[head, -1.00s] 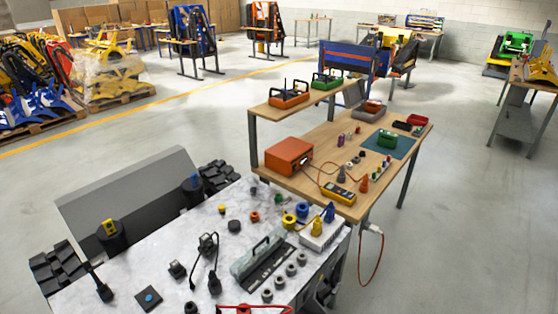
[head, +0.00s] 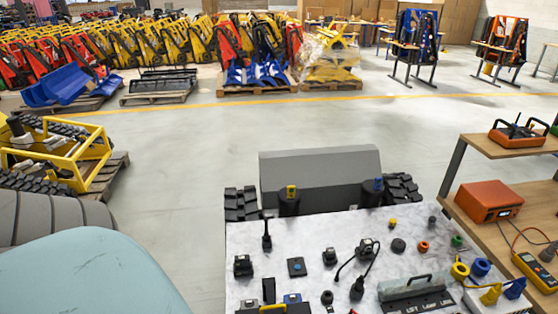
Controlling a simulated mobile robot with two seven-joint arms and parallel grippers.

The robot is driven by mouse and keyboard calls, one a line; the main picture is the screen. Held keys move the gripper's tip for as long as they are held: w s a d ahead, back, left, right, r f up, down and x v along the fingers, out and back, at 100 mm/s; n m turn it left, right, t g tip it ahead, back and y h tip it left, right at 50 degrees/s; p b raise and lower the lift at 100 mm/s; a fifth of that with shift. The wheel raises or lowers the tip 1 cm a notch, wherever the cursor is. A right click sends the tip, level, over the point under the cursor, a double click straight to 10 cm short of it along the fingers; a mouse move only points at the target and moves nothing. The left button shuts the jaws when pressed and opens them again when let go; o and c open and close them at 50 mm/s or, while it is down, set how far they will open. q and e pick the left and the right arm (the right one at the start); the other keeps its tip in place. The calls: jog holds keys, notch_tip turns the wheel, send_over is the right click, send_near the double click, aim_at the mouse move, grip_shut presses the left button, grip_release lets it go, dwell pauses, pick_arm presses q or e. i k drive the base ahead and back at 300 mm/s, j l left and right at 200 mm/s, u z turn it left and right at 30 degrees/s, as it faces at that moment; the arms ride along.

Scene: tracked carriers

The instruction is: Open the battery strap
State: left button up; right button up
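I cannot pick out a battery strap with certainty. A tracked carrier with a grey body (head: 320,168) and black tracks stands behind a white marbled worktop (head: 330,240). Two black posts, one with a yellow top (head: 290,197) and one with a blue top (head: 376,190), stand at the carrier's near side. At the bottom edge, a cut-off group of black parts shows a yellow piece (head: 272,307) and a blue piece (head: 292,298); I cannot tell what they are. Neither of my grippers is in view.
The worktop carries small black parts, a black cable (head: 357,288), a grey handled case (head: 414,294), and yellow and blue rings. A wooden bench (head: 505,225) with an orange box (head: 488,200) stands at right. A large pale-blue surface (head: 85,275) fills the lower left. Open floor lies beyond.

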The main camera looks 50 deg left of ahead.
aim_at(301, 308)
jog(key=u, duration=1.55)
